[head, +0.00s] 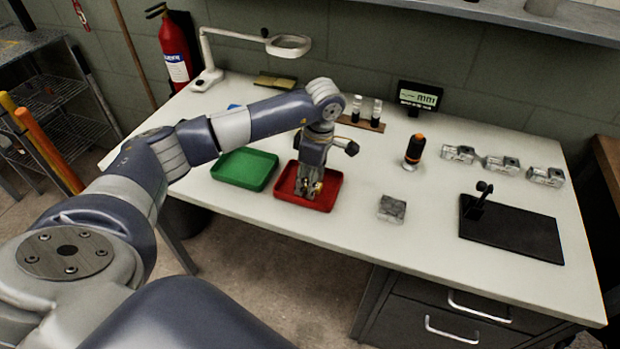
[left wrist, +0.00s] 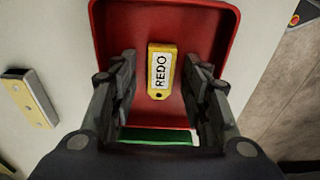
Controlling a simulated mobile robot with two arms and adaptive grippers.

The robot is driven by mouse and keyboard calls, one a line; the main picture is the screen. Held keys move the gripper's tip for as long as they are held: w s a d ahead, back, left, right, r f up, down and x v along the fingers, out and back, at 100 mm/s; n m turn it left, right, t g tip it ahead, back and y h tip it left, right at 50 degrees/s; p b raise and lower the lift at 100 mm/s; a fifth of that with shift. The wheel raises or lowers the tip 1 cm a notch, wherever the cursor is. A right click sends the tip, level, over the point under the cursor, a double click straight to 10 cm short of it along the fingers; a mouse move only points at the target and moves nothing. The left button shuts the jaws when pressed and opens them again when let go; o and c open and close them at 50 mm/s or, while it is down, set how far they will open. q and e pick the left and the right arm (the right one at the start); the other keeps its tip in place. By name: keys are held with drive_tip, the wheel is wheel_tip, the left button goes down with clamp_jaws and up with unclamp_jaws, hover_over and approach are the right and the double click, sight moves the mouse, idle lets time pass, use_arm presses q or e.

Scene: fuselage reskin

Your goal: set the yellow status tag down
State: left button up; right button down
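The yellow status tag (left wrist: 161,72) has a white label reading "REDO" and a hole at one end. It appears to lie flat on the floor of the red tray (left wrist: 115,20). In the head view the tag is a small yellow patch (head: 318,188) partly hidden by my gripper, inside the red tray (head: 323,204). My left gripper (head: 307,188) points down into that tray. In the left wrist view its fingers (left wrist: 160,78) are open, one on each side of the tag, with a visible gap on both sides. My right gripper is not in view.
A green tray (head: 245,169) stands just left of the red one. A grey metal block (head: 392,208) is to the right, with an orange-and-black tool (head: 413,151) behind it. A black pad (head: 512,230) lies farther right.

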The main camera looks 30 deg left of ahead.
use_arm(q)
drive_tip(key=shift+r, duration=0.15)
wheel_tip(320, 180, up, 12)
drive_tip(key=d+b, duration=0.1)
drive_tip(key=shift+w+d, duration=0.15)
drive_tip(key=shift+d, duration=0.05)
idle(0.7)
